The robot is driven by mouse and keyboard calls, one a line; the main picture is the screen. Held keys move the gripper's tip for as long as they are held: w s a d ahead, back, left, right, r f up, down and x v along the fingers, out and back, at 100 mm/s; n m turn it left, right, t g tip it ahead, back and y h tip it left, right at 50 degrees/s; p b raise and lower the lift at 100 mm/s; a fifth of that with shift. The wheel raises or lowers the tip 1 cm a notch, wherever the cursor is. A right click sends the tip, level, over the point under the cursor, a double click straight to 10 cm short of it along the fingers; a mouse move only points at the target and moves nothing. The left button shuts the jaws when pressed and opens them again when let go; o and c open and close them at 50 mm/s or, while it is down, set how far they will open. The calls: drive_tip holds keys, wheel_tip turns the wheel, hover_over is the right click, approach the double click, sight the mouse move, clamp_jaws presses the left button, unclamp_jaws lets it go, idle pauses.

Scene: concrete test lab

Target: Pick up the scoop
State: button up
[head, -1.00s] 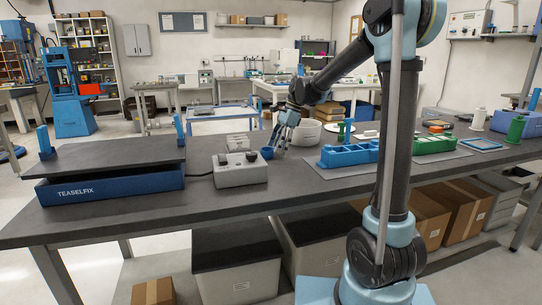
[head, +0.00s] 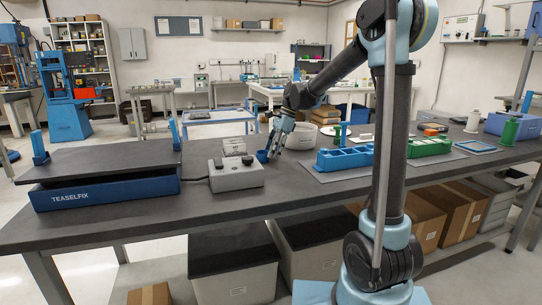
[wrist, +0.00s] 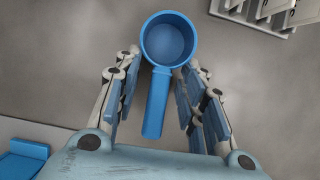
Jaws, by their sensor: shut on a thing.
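The blue scoop has a round cup (wrist: 168,40) and a straight handle (wrist: 156,105) that points back towards my palm in the wrist view. My gripper (wrist: 161,64) has its fingers on both sides of the scoop, shut on it near where the cup meets the handle. In the head view the scoop (head: 263,156) is small and partly hidden by my gripper (head: 271,150), just right of the grey control box. I cannot tell whether it touches the bench top.
The grey control box (head: 236,174) stands close on the left. The bench's front middle is clear.

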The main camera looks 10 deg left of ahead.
wheel_tip(320, 180, up, 10)
drive_tip(key=shift+f, duration=0.15)
idle(0.3)
